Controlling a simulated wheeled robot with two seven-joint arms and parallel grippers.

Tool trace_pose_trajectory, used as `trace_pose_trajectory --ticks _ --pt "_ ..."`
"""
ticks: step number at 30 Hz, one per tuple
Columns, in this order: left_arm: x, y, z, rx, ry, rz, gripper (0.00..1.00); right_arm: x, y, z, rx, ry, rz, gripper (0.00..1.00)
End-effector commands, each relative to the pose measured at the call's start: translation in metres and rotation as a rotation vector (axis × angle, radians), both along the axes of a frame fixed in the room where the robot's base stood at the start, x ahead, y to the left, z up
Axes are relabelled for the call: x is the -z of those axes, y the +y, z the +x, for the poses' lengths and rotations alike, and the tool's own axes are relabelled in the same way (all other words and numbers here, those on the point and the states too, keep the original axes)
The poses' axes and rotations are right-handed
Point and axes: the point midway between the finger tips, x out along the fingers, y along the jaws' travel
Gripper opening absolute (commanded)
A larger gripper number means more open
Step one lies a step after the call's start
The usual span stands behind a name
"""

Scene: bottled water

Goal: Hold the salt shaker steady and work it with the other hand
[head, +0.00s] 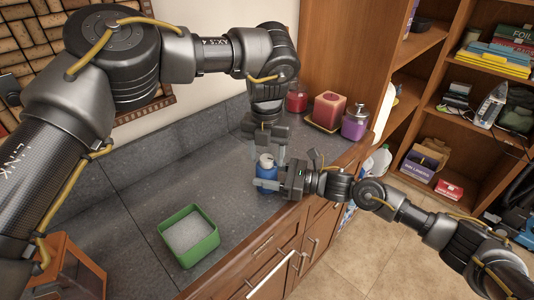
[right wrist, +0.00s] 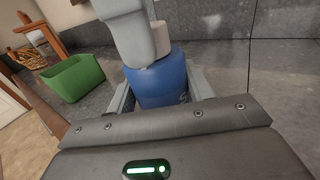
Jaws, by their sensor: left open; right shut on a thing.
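No thing that I can clearly tell as a salt shaker shows; a blue bottle (head: 266,172) with a pale cap (head: 265,158) stands upright on the grey counter near its front edge. My right gripper (head: 268,184) comes from the right and is shut on the bottle's body. In the right wrist view the blue body (right wrist: 158,86) sits between its fingers. My left gripper (head: 268,148) points down from above, open, with its fingers at the cap. One grey finger hides part of the cap (right wrist: 162,38) in the right wrist view; I cannot tell whether it touches.
A green open bin (head: 161,229) with pale contents stands on the counter (head: 130,200) to the left. Red and purple containers (head: 355,123) stand at the counter's back right. A wooden shelf with boxes (head: 448,189) is at the right. The counter's middle left is clear.

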Motion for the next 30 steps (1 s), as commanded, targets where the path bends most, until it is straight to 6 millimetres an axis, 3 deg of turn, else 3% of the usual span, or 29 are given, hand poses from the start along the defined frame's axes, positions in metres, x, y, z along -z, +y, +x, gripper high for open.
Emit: trace_pose_trajectory --ticks 5,18,24,30 --pt "-0.016 0.000 0.001 0.000 -0.003 -0.001 0.54 0.001 0.000 0.000 0.000 0.001 -0.002 0.32" --pt "-0.102 0.000 0.001 -0.002 -0.004 0.001 0.54 0.001 0.000 0.000 -0.001 0.001 -0.001 0.32" --pt "-0.118 0.000 0.000 -0.001 -0.001 0.001 0.54 0.001 0.000 0.000 -0.001 0.001 -0.001 0.32" --pt "-0.120 0.000 0.000 0.000 0.000 -0.001 0.54 0.001 0.000 0.000 -0.001 0.001 -0.001 0.32"
